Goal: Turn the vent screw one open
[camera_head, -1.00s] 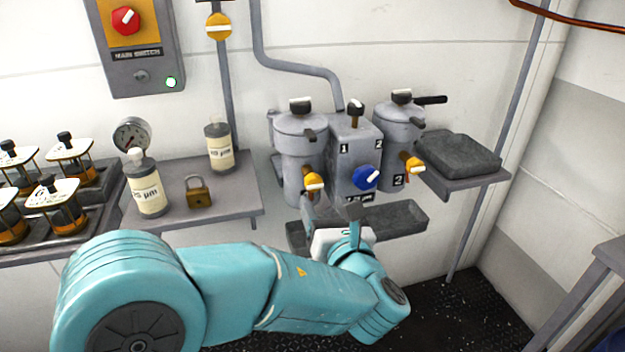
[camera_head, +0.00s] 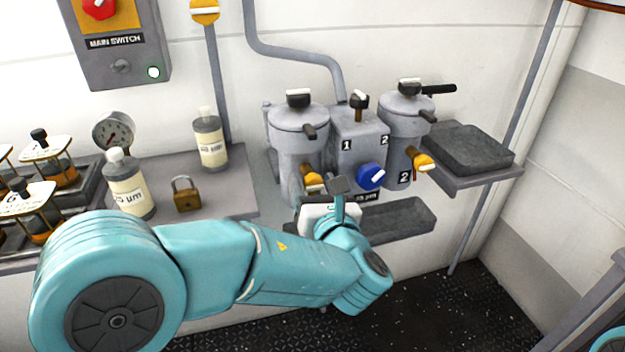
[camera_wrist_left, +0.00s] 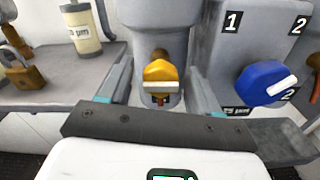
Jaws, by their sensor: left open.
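The left filter canister (camera_head: 297,146) has a black knob with a white top (camera_head: 298,98) on its lid. A yellow knob (camera_head: 313,181) with a pale bar sits low on its front. I cannot tell for sure which of these is vent screw one. My left gripper (camera_head: 324,188) is open in front of this canister. In the left wrist view the yellow knob (camera_wrist_left: 160,78) lies between the open fingers (camera_wrist_left: 161,88), its bar about level, with a gap on both sides. My right gripper is not in view.
A block (camera_head: 357,145) with a blue knob (camera_head: 371,177) stands close right of my gripper. Beyond it is canister 2 (camera_head: 402,150) with its own yellow knob (camera_head: 423,162). A dark tray (camera_head: 400,220) lies below. A padlock (camera_head: 186,194) and bottles stand on the left shelf.

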